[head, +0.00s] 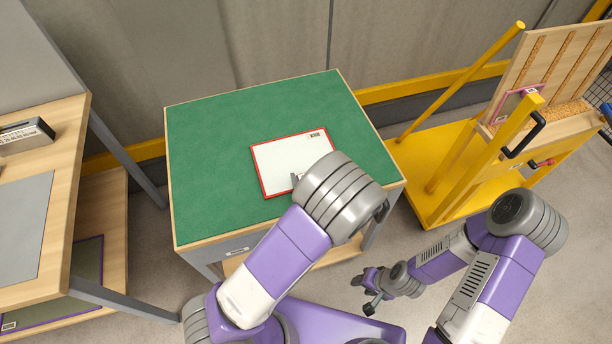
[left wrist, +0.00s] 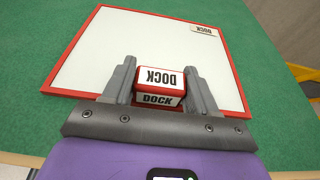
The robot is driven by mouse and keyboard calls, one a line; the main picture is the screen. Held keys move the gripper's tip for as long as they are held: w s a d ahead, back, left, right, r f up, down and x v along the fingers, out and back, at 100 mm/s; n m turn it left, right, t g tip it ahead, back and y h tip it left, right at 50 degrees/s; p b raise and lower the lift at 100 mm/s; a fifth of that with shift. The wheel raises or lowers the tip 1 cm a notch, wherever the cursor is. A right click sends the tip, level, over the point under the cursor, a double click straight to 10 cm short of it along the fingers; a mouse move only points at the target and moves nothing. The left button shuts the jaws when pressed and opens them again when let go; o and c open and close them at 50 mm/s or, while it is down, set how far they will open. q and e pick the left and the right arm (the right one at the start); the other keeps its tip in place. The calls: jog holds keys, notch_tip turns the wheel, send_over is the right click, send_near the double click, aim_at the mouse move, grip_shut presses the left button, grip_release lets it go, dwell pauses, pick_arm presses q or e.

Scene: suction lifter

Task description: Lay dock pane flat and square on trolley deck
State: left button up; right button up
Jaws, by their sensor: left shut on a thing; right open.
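The dock pane (head: 283,158), white with a red rim and a small label, is over the green tabletop (head: 220,135). It sits slightly turned to the table edges; I cannot tell whether it fully touches the top. In the left wrist view the pane (left wrist: 130,50) reads DOCK at its far corner. My left gripper (left wrist: 160,72) is shut on a red-sided block marked DOCK (left wrist: 160,98) at the pane's near edge. In the head view my wrist hides these fingers. A yellow trolley (head: 410,165) stands at the right. My right gripper (head: 362,295) is open and empty, low in front.
A wooden bench (head: 70,150) at the left holds a grey mat (head: 22,225) and a small box (head: 25,135). Much of the green top is clear.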

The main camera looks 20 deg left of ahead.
pick_arm(q)
jog(key=shift+r, duration=0.1)
jog(key=o, duration=1.5)
jog(key=shift+s, duration=0.1)
